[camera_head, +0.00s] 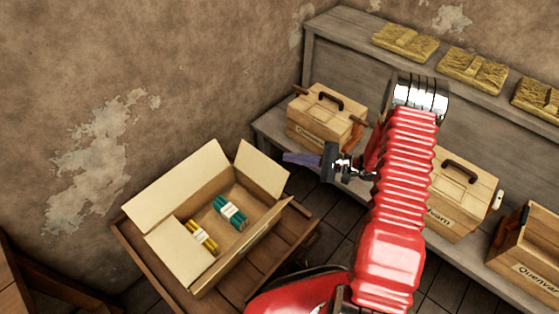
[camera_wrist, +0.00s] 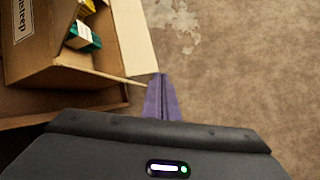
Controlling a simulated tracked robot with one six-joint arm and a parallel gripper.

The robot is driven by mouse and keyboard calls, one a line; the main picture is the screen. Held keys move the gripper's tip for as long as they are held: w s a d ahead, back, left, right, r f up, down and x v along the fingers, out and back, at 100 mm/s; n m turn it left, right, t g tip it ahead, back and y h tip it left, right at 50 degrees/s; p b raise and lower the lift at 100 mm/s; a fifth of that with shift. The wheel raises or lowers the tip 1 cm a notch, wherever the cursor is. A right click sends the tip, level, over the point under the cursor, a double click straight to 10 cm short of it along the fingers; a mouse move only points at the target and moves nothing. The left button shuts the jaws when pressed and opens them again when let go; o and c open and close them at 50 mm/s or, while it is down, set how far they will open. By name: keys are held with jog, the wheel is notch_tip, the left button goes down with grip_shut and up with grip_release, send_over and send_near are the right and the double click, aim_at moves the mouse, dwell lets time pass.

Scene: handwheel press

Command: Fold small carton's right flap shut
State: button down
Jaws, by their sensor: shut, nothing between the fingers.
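The small carton (camera_head: 232,262) stands open on a wooden table at the lower left. My gripper (camera_head: 290,157) is shut and empty, with purple fingers. It is just outside the right flap, to its right in the head view. In the wrist view my fingertips (camera_wrist: 160,80) are close beside the flap's edge; I cannot tell if they touch.
The back flap (camera_head: 180,185) and left flap (camera_head: 178,258) are also open. Teal (camera_head: 230,212) and yellow (camera_head: 201,238) bundles lie inside. A bench (camera_head: 265,128) with wooden boxes (camera_head: 326,115) is behind my arm. A plaster wall rises behind the carton.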

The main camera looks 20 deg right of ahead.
aim_at(260, 169)
jog(key=d+f+m+t+h, duration=0.2)
jog(key=d+f+m+t, duration=0.2)
jog(key=f, duration=0.6)
jog(key=shift+w+d+t, duration=0.15)
jog(key=shift+d+t, duration=0.85)
jog(key=shift+d, duration=0.1)
jog(key=shift+a, duration=0.1)
jog(key=w+a+r, duration=0.3)
jog(key=w+a, duration=0.2)
jog(key=a, duration=0.5)
jog(key=shift+r, duration=0.15)
jog(key=shift+s+r, duration=0.1)
